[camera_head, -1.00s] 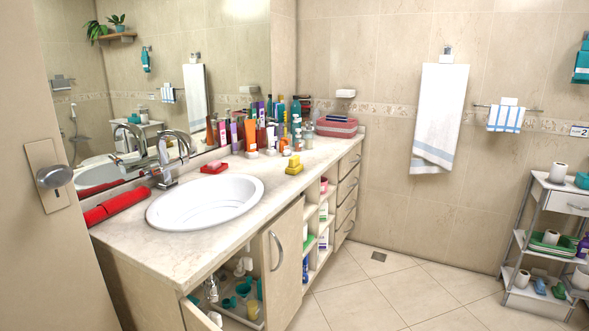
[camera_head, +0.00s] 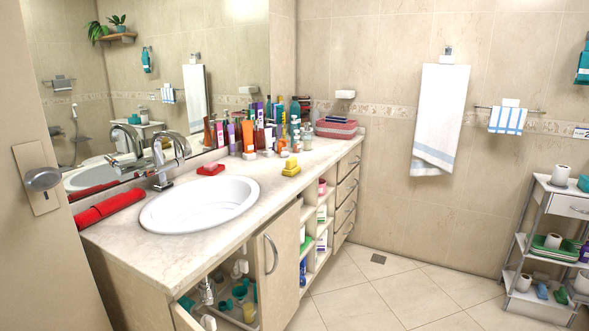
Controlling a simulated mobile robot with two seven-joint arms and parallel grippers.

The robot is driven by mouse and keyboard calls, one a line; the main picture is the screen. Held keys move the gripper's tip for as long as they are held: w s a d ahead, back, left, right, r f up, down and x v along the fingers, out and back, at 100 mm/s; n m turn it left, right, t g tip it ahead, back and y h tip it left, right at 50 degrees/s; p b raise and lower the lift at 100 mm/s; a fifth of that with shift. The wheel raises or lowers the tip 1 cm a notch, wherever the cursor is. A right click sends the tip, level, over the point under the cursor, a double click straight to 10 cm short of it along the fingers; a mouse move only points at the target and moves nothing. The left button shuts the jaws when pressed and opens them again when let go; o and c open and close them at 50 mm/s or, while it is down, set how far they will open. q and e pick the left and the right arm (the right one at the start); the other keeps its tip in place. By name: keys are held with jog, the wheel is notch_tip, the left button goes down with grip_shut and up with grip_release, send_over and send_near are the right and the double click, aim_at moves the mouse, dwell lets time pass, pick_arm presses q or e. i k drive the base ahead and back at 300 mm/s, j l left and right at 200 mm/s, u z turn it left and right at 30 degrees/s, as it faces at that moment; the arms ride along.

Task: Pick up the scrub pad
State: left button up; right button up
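A small yellow block that looks like the scrub pad (camera_head: 291,167) lies on the pale vanity counter (camera_head: 115,234), right of the sink and near the counter's front edge. It looks like stacked pieces, but it is too small to tell its layers. Neither of my grippers shows in this view, and nothing is seen touching the yellow block.
The white sink (camera_head: 200,205) and faucet (camera_head: 168,160) are left of the block. Several bottles (camera_head: 248,138) crowd behind it. A red soap dish (camera_head: 211,170) and red rolled towel (camera_head: 109,207) lie nearby. An open cabinet is below. A shelf cart (camera_head: 535,240) stands right; the floor between is clear.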

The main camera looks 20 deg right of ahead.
aim_at(292, 169)
jog(key=i+l+u, duration=0.15)
jog(key=l, duration=0.7)
jog(key=i+l+u, duration=0.1)
jog(key=l, duration=0.8)
jog(key=l+u, duration=0.15)
jog(key=l, duration=0.7)
jog(key=i+l+u, duration=0.1)
jog(key=i+l, duration=0.25)
jog(key=i+l+u, duration=0.1)
jog(key=i+l, duration=0.2)
jog(key=l, duration=0.15)
